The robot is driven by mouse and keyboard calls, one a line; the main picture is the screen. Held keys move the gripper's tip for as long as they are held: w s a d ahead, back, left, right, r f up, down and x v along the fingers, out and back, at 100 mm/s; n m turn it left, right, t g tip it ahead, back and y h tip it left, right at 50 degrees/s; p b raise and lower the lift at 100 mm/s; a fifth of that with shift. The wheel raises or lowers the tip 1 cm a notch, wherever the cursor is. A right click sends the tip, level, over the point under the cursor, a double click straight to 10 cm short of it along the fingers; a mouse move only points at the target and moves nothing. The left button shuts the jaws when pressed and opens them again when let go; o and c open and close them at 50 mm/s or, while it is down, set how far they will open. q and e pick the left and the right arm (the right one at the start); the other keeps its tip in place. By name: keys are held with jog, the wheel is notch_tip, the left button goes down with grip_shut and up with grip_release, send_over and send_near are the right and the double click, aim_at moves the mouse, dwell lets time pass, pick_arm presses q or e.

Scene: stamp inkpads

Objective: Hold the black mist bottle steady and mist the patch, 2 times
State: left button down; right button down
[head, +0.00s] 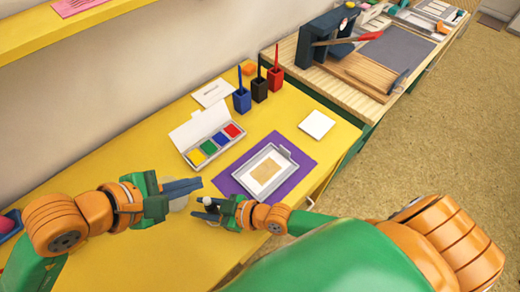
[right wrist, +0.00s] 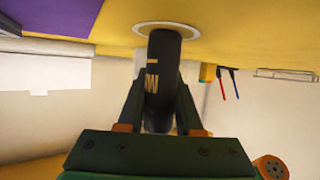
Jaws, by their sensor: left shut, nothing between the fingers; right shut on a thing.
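The black mist bottle (right wrist: 163,70), with pale lettering, is between the fingers of my right gripper (right wrist: 160,115) in the right wrist view. In the head view my right gripper (head: 208,211) is low on the yellow table, shut on the bottle, which is mostly hidden there. My left gripper (head: 200,185) is shut and empty, just above and left of the right one, its fingers pointing right. The tan patch (head: 265,172) lies in a grey tray (head: 284,152) on a purple mat (head: 300,161), right of both grippers.
A white ring (right wrist: 142,28) on the table shows behind the bottle's end; I cannot tell whether they touch. An open paint box (head: 214,140) and blue, black and red holders (head: 276,80) stand further back. A white square (head: 317,124) lies beyond the mat.

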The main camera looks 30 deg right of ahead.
jog(key=c, duration=0.5)
grip_release()
jog(key=v, duration=1.2)
jog(key=shift+s, duration=0.1)
